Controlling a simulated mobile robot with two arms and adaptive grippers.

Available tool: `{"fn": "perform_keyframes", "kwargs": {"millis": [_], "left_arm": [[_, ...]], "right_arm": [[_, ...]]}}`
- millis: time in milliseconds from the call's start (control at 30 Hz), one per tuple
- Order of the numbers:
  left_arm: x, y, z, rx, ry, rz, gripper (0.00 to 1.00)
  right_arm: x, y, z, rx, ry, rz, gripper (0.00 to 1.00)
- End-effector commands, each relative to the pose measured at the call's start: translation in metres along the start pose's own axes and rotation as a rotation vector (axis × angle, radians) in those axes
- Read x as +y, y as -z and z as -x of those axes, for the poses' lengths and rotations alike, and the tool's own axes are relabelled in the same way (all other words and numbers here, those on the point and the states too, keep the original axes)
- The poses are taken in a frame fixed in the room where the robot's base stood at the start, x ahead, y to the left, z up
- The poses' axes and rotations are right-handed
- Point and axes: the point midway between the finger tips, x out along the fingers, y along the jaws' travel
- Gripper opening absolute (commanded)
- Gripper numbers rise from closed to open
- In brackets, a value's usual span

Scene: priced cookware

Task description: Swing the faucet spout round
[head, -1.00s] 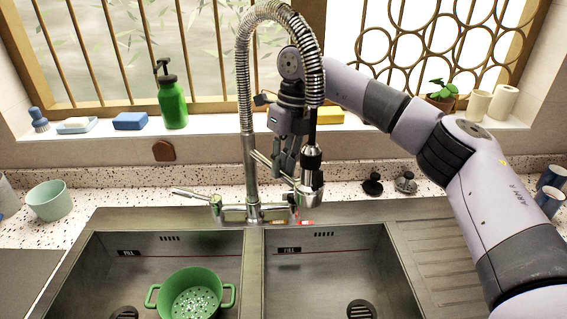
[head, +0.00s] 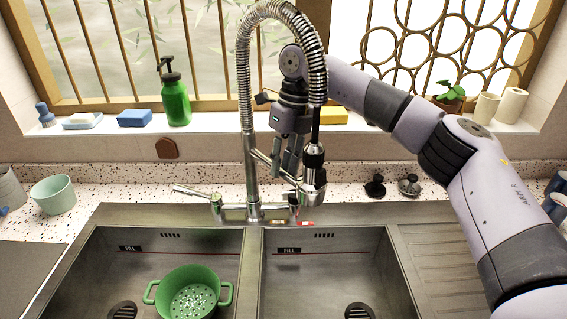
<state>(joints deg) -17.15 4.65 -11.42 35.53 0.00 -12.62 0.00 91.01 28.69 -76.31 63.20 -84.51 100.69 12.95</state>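The faucet (head: 249,150) stands behind the divider between the two sink basins. Its coiled spring hose arches up and over to the right, and the spray head (head: 314,178) hangs at the right side, over the back of the right basin. My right gripper (head: 288,165) points down behind the faucet, between the upright post and the spray head. The post, hose and support arm partly cover it, so I cannot tell its finger opening or any contact. My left gripper is out of view.
A green colander (head: 192,293) sits in the left basin; the right basin (head: 330,270) is empty. Dark stoppers (head: 376,187) stand right of the faucet. A green soap bottle (head: 174,98), blue sponge (head: 134,118) and potted plant (head: 449,97) line the windowsill. A mint bowl (head: 53,195) stands left.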

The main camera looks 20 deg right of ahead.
Motion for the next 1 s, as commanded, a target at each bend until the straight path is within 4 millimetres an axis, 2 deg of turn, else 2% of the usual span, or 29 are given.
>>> {"fn": "perform_keyframes", "kwargs": {"millis": [100, 467, 567, 900, 1000], "left_arm": [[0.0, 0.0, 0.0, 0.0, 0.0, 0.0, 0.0], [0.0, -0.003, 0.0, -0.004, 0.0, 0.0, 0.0], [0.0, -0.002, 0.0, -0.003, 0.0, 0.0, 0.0], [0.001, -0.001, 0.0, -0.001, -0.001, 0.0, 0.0], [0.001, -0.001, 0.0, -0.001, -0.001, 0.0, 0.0]], "right_arm": [[0.0, 0.0, 0.0, 0.001, -0.001, 0.001, 0.36], [0.001, 0.0, 0.004, 0.0, -0.001, 0.001, 0.36], [0.001, -0.001, 0.017, -0.002, -0.001, 0.002, 0.36], [0.001, -0.001, 0.087, -0.002, 0.0, 0.0, 0.36], [0.001, -0.001, 0.103, -0.001, 0.0, 0.0, 0.36]]}}
